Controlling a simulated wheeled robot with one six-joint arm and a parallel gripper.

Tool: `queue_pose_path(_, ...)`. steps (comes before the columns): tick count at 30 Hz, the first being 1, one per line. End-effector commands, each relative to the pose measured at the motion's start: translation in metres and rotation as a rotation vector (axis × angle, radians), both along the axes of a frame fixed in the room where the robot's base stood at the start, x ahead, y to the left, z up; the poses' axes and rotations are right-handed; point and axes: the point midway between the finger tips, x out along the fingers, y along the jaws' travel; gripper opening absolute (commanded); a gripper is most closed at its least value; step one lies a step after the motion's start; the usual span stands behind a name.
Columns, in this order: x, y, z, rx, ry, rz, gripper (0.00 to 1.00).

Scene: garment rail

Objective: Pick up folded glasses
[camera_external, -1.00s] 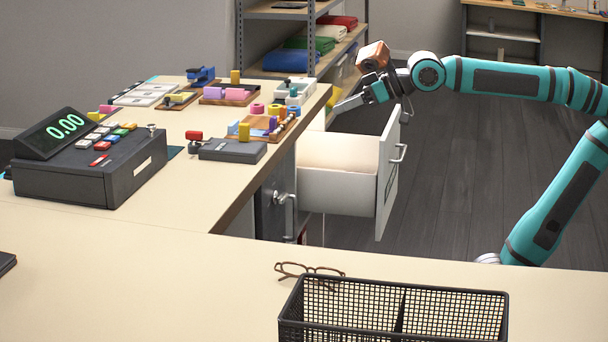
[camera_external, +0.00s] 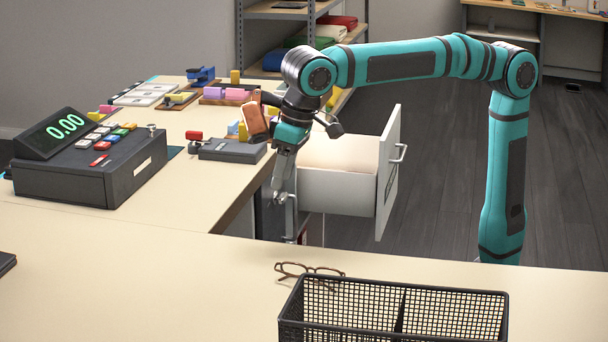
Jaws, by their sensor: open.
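The folded glasses (camera_external: 310,270), thin and brown, lie on the front counter, just behind the black mesh basket (camera_external: 392,302). The basket hides part of their near side. My gripper (camera_external: 278,196) points down near the inner edge of the left counter, beyond the glasses and a little to their left. It is open and empty, clearly apart from the glasses. The gap between its fingers is small in this view.
An open white drawer (camera_external: 338,190) juts out to the right of my gripper.

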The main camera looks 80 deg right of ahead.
Motion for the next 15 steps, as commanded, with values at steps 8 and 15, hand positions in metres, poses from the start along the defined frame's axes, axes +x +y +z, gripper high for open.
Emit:
queue_pose_path(8, -0.031, 0.102, -0.026, -0.180, 0.153, -0.028, 0.47)
queue_pose_path(15, -0.066, 0.167, -0.042, -0.328, 0.223, -0.061, 0.47)
